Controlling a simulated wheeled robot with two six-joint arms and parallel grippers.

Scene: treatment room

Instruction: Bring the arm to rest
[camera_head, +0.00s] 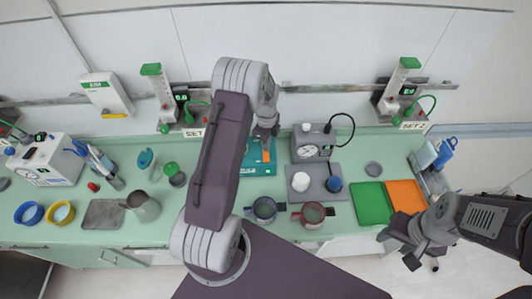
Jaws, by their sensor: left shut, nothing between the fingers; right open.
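My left arm rises across the middle of the head view, bent at its elbow. Its gripper (264,138) is shut and empty, pointing down over the back of the green counter (335,222), above or beside a teal device (262,168) with an orange part. The arm hides part of the counter. My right arm comes in from the right. Its gripper (424,262) is open and empty, low in front of the counter's front edge, near the orange mat (405,194).
A green mat (372,203) lies beside the orange one. Two mugs, dark (264,210) and red-handled (313,214), stand near the front edge. A grey tray (318,190), a gauge device (312,146) and a metal jug (144,207) are on the counter. Two stands line the wall.

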